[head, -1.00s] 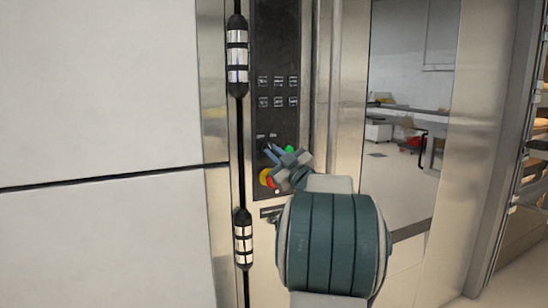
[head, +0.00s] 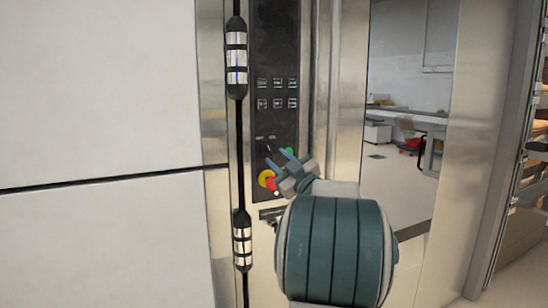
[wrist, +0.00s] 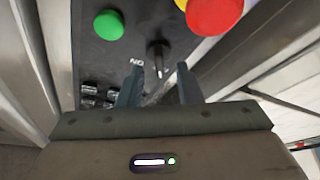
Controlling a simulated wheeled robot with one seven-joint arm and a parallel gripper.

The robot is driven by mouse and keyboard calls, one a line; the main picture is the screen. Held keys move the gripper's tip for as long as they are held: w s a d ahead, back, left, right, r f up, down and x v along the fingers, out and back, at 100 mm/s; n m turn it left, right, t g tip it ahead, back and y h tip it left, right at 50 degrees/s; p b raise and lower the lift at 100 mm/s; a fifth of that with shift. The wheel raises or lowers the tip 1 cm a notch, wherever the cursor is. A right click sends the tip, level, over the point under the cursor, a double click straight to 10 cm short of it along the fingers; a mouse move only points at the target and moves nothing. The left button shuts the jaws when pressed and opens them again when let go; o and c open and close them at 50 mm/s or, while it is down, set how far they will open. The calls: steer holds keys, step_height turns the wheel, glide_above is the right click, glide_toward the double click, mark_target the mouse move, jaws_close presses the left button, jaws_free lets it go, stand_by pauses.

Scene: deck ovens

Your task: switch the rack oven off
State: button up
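The rack oven's dark control panel (head: 276,52) stands upright left of the glass. In the wrist view a black knob (wrist: 158,52) with a white mark sits on it, near a label reading "ON" that appears upside down. A green button (wrist: 109,24) is to its left and a red button (wrist: 212,12) on a yellow ring to its right. My gripper (wrist: 160,82) is open and empty, with the knob ahead between its fingers; I cannot tell if they touch it. In the head view my gripper (head: 277,157) is at the panel's lower part and hides the knob.
Rows of small keys (head: 278,93) are higher on the panel. A black vertical bar with metal bands (head: 237,60) runs just left of it. The big pale panels (head: 100,90) fill the left. A rack (head: 535,150) stands at the far right.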

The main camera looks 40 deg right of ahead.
steer(key=v, duration=1.1)
steer(key=w+a+r+m+g+h+p, duration=0.3)
steer(key=w+a+m+h+p, duration=0.1)
steer(key=w+m+h+p, duration=0.1)
steer(key=a+f+m+g+p, duration=0.2)
steer(key=a+m+g+p, duration=0.1)
steer(key=a+g+p, duration=0.4)
steer(key=s+a+f+g+y+p, duration=0.2)
steer(key=s+a+f+g+p, duration=0.1)
steer(key=s+a, duration=0.6)
steer(key=s+a+f+n+g+y+p, duration=0.1)
steer(key=s+a+g, duration=0.5)
steer(key=a, duration=0.9)
steer(key=s+f+y+p, duration=0.1)
steer(key=s+y+p, duration=0.1)
steer(key=s+p, duration=0.1)
steer(key=shift+s+f+n, duration=0.3)
steer(key=shift+f, duration=0.05)
